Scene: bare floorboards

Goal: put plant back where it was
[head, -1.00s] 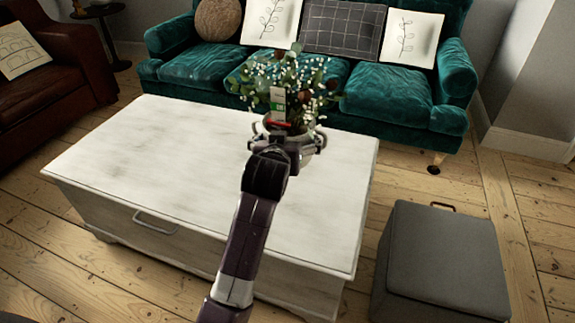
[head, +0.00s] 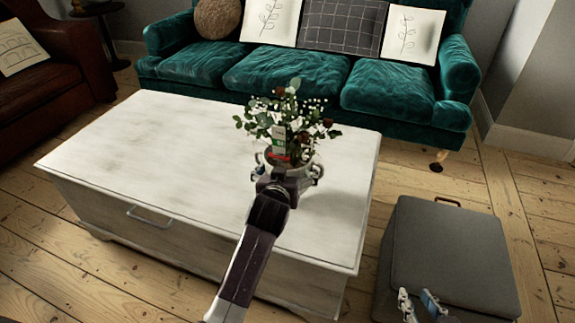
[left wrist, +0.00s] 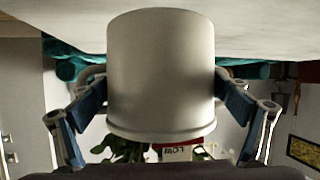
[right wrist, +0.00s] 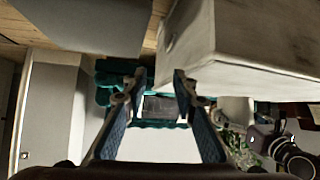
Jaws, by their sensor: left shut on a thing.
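The plant (head: 285,118) has green leaves, white blossoms and dark red blooms in a pale pot (head: 283,154) over the right part of the white chest-like table (head: 150,140). My left gripper (head: 287,169) is shut around the pot, one finger on each side. In the left wrist view, which is upside down, the smooth pot (left wrist: 160,75) fills the space between the blue-padded fingers. I cannot tell whether its base touches the tabletop. My right gripper (head: 420,305) is open and empty by the grey box; its spread fingers show in the right wrist view (right wrist: 155,85).
A teal sofa (head: 285,75) with cushions stands behind the table. A grey box-shaped stool (head: 450,250) stands on the floor at right, and a brown leather armchair (head: 50,95) at far left. The left part of the tabletop is bare.

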